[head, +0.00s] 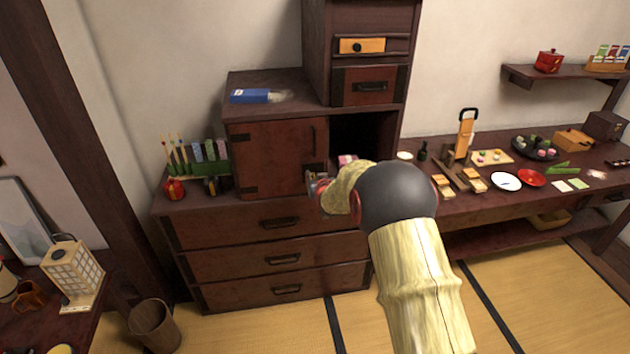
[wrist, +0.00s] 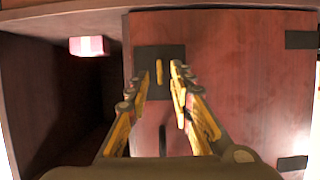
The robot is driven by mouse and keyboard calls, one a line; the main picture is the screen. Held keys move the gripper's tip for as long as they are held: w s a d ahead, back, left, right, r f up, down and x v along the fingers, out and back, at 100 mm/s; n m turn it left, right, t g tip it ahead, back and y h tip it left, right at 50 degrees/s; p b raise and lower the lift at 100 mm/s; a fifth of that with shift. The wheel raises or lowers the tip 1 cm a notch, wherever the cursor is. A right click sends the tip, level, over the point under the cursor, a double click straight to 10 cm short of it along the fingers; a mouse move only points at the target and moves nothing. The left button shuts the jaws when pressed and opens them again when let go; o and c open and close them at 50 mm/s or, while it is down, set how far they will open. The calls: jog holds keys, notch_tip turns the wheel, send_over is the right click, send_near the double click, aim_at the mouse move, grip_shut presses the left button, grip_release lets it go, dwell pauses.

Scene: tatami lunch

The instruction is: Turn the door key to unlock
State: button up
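The red-brown cabinet door (head: 272,160) is closed, and it fills the right of the wrist view (wrist: 240,75). A dark square lock plate (wrist: 172,53) sits at the door's edge. A small yellow upright piece that looks like the key (wrist: 159,72) shows in front of the plate. My gripper (wrist: 160,75) is open, with its two yellow fingers on either side of this piece and a gap showing at each side. Whether a finger touches it I cannot tell. In the head view my gripper (head: 318,186) is at the door's lower right corner, and the key is hidden there.
An open compartment (head: 362,135) lies right of the door, with a pink-and-white box (head: 346,160) inside. A dark handle (head: 313,135) is on the door. Drawers (head: 285,258) are below. A blue box (head: 250,96) lies on top. Colored sticks (head: 195,155) stand at the left.

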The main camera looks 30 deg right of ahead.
jog(key=shift+w+d+f, duration=0.1)
jog(key=shift+w, duration=0.2)
jog(key=shift+c, duration=0.2)
grip_shut()
